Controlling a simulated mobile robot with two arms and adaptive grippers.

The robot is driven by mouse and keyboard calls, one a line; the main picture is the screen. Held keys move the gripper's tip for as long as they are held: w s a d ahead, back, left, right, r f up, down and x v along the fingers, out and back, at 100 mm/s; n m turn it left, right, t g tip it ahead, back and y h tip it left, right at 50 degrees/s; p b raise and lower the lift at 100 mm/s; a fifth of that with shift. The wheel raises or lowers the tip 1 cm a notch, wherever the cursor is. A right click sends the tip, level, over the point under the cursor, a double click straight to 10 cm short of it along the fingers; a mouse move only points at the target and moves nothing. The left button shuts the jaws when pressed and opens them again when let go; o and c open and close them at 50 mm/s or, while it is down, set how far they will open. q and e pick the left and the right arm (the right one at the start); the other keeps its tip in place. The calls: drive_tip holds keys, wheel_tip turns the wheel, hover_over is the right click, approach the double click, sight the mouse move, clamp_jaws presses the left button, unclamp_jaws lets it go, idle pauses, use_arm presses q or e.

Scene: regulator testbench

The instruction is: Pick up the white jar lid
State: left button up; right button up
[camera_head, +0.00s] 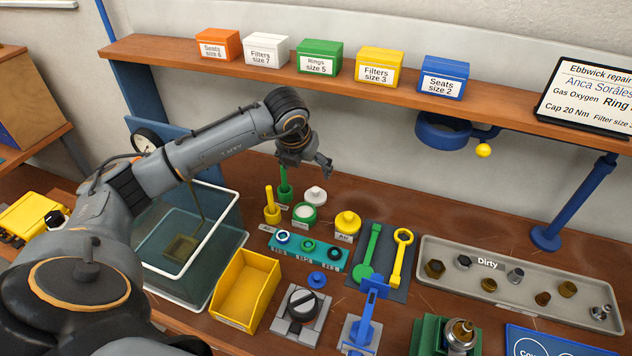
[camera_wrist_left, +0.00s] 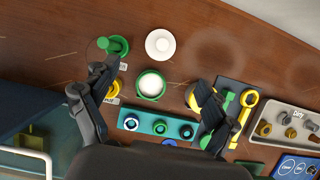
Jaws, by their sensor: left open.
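The white jar lid (camera_head: 315,195) lies on the wooden bench, behind a green jar with white contents (camera_head: 305,213). It is round with a raised knob. In the left wrist view the lid (camera_wrist_left: 160,44) is in plain sight, and the green jar (camera_wrist_left: 151,84) shows below it. My left gripper (camera_head: 318,168) is open and empty, above and behind the lid in the head view. In the left wrist view its fingers (camera_wrist_left: 155,82) are spread wide, with the green jar between them in the picture and the lid beyond the tips. My right gripper is not in view.
A yellow-lidded jar (camera_head: 347,223) and upright green (camera_head: 285,185) and yellow (camera_head: 271,208) tools stand close around. A teal strip with rings (camera_head: 321,259) lies in front. The shelf (camera_head: 300,75) with boxes overhangs the back. Bare bench lies right of the lid.

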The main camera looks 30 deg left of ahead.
use_arm(q)
drive_tip(key=p, duration=0.1)
approach(315, 190)
drive_tip(key=f, duration=0.2)
drive_tip(key=shift+w+a+f+p, duration=0.2)
drive_tip(key=shift+w+f, duration=0.1)
drive_tip(key=shift+f, duration=0.15)
drive_tip(key=shift+w+a+f+p, duration=0.2)
drive_tip(key=shift+w+f, duration=0.15)
drive_tip(key=shift+f, duration=0.1)
drive_tip(key=shift+p+x, duration=0.55)
drive_tip(key=shift+x, duration=0.3)
drive_tip(key=x, duration=0.1)
drive_tip(key=p+x, duration=0.1)
drive_tip(key=x, duration=0.1)
drive_tip(key=shift+w+d+f, duration=0.1)
drive_tip(key=shift+d+f, duration=0.1)
drive_tip(key=shift+w+f, duration=0.15)
drive_tip(key=shift+f, duration=0.25)
drive_tip(key=c, duration=0.9)
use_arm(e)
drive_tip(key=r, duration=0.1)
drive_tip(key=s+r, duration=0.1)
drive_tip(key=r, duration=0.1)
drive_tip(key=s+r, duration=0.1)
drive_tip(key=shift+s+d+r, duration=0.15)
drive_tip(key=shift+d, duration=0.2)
